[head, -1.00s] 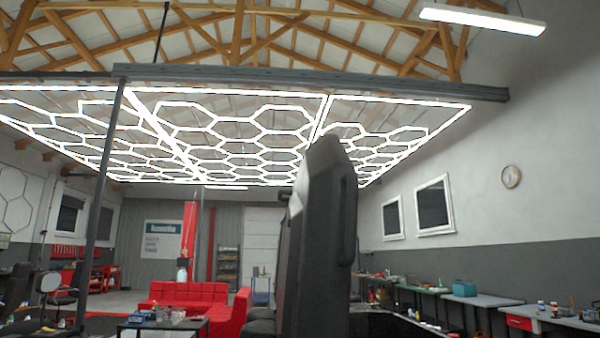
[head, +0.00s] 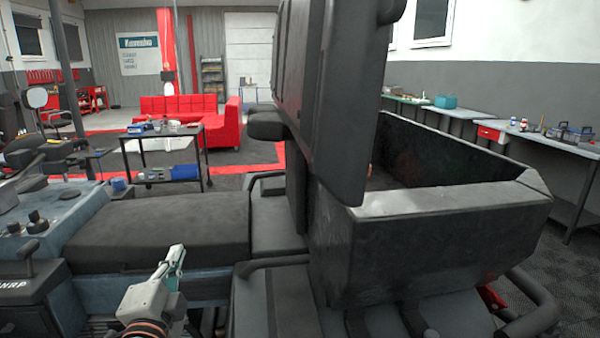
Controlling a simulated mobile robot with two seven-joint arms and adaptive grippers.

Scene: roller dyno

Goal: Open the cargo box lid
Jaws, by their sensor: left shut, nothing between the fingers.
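The black cargo box (head: 440,245) is at the right of the head view. Its top is open, and its far inner wall shows. A tall dark panel (head: 335,100), which looks like the lid, stands upright at the box's left end. Its top is cut off by the picture edge. My left gripper (head: 176,258) is at the lower middle left, in front of the long black seat. It is shut and empty, with its fingers pointing up, well apart from the lid and the box. My right gripper is not in view.
The box sits behind the black seat (head: 160,227) of a vehicle, with a black tube rail (head: 275,262) beside it. A black cart (head: 163,150) and a red sofa (head: 190,115) stand beyond. Workbenches (head: 530,130) line the right wall. Open floor lies at the right.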

